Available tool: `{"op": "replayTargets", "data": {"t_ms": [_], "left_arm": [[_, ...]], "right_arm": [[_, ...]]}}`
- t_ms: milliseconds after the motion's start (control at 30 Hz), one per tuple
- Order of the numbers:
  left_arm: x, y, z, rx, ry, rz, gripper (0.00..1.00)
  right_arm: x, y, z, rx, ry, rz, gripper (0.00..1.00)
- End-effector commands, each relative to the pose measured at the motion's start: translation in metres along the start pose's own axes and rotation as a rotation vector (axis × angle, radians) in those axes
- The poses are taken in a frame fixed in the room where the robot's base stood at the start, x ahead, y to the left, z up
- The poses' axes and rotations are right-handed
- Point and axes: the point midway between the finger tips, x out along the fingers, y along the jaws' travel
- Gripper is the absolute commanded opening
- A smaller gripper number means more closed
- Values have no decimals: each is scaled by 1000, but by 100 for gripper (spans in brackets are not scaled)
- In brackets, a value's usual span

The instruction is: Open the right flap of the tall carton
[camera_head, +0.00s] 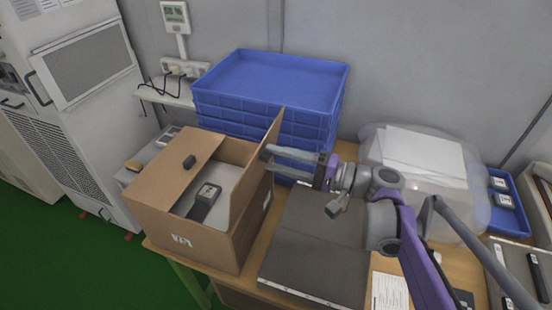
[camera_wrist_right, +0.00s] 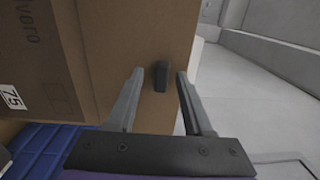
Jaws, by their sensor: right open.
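The tall brown carton (camera_head: 190,238) stands on the table. Its right flap (camera_head: 248,182) stands up steeply from the right rim. The left flap (camera_head: 168,172) lies over part of the opening and bears a dark knob (camera_head: 189,161). A dark-faced device (camera_head: 204,202) shows inside. My right gripper (camera_head: 268,153) is open beside the right flap. In the right wrist view, its fingers (camera_wrist_right: 160,82) are on either side of a dark knob (camera_wrist_right: 161,76) on plain cardboard, apparently the flap's outer face. Contact cannot be told. My left gripper is not in view.
Stacked blue crates (camera_head: 270,82) stand close behind the carton. A flat dark grey box (camera_head: 315,245) lies right of it. A clear-wrapped bundle (camera_head: 425,170) and a blue tray (camera_head: 508,210) are farther right. A grey machine cabinet (camera_head: 75,100) stands at left.

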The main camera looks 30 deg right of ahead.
Motion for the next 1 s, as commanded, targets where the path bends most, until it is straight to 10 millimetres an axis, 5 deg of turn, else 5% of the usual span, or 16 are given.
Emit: {"op": "replayTargets", "data": {"t_ms": [500,1000], "left_arm": [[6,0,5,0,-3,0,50],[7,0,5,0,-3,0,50]], "right_arm": [[-90,1,0,-1,4,2,51],[-101,0,1,0,-1,1,51]]}}
